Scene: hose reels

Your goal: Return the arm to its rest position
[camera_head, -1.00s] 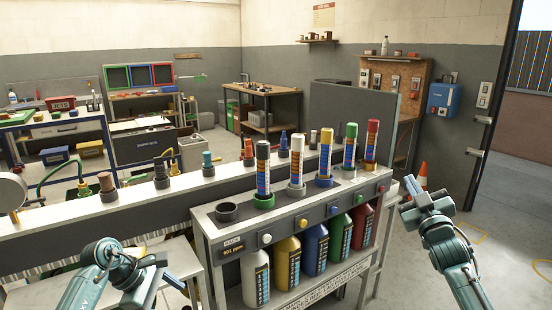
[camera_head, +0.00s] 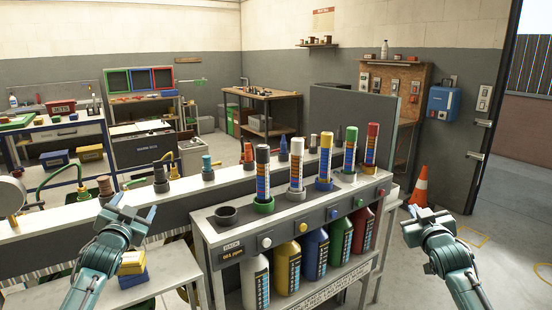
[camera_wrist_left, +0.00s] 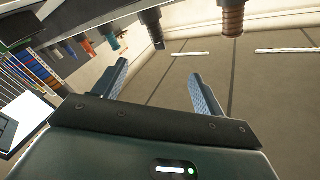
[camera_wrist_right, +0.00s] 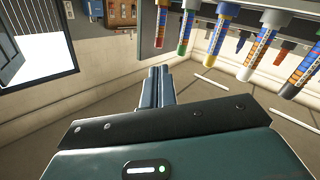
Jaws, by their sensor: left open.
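My left gripper (camera_head: 132,210) is raised at the left, in front of the long shelf of hose reel fittings. Its two fingers stand apart with nothing between them, as the left wrist view shows (camera_wrist_left: 157,85). My right gripper (camera_head: 418,213) is at the right, beside the bottle rack and over the floor. Its fingers lie together and hold nothing in the right wrist view (camera_wrist_right: 159,85). Both forearms rise from the bottom edge of the head view, and neither gripper touches anything that I can see.
The rack (camera_head: 228,236) carries several upright labelled tubes, an empty dark cup (camera_head: 227,214) and coloured bottles below. Yellow (camera_head: 132,262) and blue (camera_head: 132,278) blocks sit beside my left arm. A traffic cone (camera_head: 419,187) stands behind my right gripper. Floor at the right is open.

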